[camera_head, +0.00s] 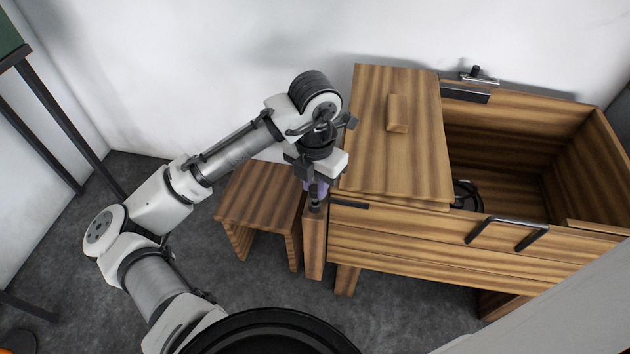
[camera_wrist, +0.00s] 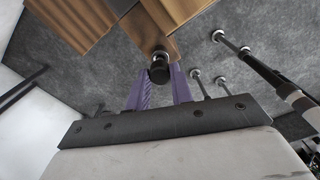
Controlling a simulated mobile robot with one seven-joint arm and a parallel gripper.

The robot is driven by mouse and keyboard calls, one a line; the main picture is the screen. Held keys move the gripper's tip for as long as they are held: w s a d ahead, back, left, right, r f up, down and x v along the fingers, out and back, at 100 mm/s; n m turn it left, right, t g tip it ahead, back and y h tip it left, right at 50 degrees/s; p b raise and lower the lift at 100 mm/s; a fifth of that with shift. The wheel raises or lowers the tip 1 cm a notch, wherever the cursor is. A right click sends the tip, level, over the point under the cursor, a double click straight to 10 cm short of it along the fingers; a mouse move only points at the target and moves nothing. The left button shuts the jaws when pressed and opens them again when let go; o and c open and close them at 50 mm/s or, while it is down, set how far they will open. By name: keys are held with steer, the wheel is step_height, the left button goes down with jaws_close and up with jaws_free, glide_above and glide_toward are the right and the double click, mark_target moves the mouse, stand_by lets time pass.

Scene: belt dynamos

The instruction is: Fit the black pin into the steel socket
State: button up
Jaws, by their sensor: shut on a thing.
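The black pin (camera_wrist: 160,72) shows in the wrist view as a short dark cylinder with a round end. My gripper (camera_wrist: 162,78) is shut on it, with a purple finger on either side. The steel socket (camera_wrist: 160,53) appears as a pale ring at the pin's far end, against the end of a wooden post (camera_wrist: 150,28). I cannot tell how deep the pin sits in it. In the head view my gripper (camera_head: 317,187) points down over the top of the wooden post (camera_head: 314,240). The pin and socket are mostly hidden there.
A large wooden chest (camera_head: 430,250) stands right of the post, with its lid (camera_head: 375,140) covering the left part. A black handle (camera_head: 507,225) is on its front. A low wooden stool (camera_head: 262,190) stands close left. A steel bracket (camera_head: 478,80) with a black knob is behind.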

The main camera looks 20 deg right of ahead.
mark_target(315, 188)
steer(key=shift+f+b, duration=0.95)
steer(key=shift+f, duration=0.25)
steer(key=o, duration=1)
steer(key=shift+o, duration=0.2)
step_height(315, 188, up, 14)
steer(key=shift+p, duration=0.3)
steer(key=shift+f, duration=0.1)
